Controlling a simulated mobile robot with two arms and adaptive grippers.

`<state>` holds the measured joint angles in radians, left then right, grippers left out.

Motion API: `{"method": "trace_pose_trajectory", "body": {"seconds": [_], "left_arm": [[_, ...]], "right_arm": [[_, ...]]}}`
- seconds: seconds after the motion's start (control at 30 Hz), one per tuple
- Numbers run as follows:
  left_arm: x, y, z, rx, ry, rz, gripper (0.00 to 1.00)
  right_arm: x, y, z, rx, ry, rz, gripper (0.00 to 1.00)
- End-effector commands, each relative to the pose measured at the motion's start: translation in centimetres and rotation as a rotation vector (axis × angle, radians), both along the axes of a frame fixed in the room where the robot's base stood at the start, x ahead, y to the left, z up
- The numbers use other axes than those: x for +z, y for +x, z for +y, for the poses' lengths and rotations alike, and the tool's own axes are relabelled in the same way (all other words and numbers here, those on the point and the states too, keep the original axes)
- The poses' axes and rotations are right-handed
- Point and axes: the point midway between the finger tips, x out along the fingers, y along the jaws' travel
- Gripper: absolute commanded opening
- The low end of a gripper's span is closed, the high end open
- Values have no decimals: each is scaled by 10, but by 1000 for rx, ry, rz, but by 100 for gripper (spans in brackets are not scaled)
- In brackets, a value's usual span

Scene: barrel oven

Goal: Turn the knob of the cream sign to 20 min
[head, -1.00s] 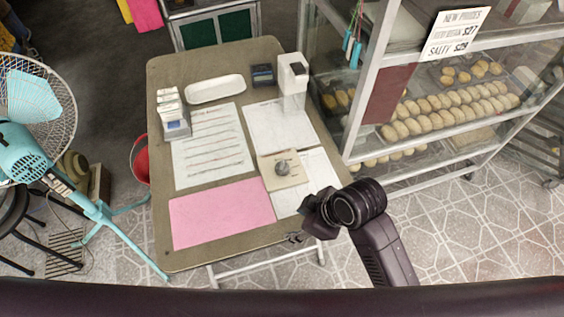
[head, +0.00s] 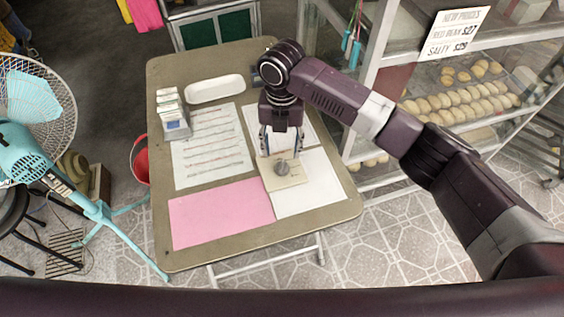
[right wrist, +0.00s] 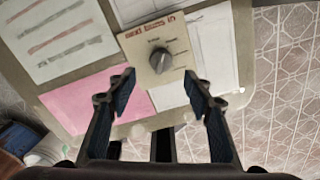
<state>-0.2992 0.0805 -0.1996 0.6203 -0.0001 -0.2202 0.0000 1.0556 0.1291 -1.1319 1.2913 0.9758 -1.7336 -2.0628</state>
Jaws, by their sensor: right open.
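The cream sign (head: 295,181) lies on the table, with a round grey knob (head: 282,167) on its face. My right gripper (head: 280,146) is open, fingers pointing down, just behind the knob and over the sign's far part in the head view. In the right wrist view the cream sign (right wrist: 138,45) has red lettering, and its knob (right wrist: 160,61) shows between and beyond the two open fingertips (right wrist: 158,84), apart from them. The small dial marks are too blurred to read. My left gripper is not in view.
The table (head: 340,208) also holds a pink sheet (head: 220,212), white papers (head: 318,195), a white tray (head: 215,89) and a small card holder (head: 172,122). A glass bun case (head: 480,90) stands to the right. My right arm covers the table's back right corner.

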Motion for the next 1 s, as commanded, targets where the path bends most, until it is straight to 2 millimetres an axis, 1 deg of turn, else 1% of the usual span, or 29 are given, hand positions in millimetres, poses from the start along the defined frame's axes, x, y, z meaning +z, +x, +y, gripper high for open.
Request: {"method": "trace_pose_trajectory", "body": {"seconds": [0.07,0.13,0.4,0.5,0.6,0.73,0.93,1.0], "left_arm": [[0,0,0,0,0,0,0],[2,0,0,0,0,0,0],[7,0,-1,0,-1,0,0],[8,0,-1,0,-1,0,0],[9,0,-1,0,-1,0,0],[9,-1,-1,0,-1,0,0],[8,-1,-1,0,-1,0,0],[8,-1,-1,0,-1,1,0]], "right_arm": [[-1,2,-2,13,-7,1,47],[-8,2,-2,15,-8,3,47],[-50,1,-2,14,-7,2,47],[-63,1,-1,12,-5,1,47],[-71,2,-1,13,-5,-1,47],[-76,2,-2,14,-6,-2,47],[-76,2,-2,13,-5,-2,47],[-76,2,-1,13,-5,-2,39]]}}
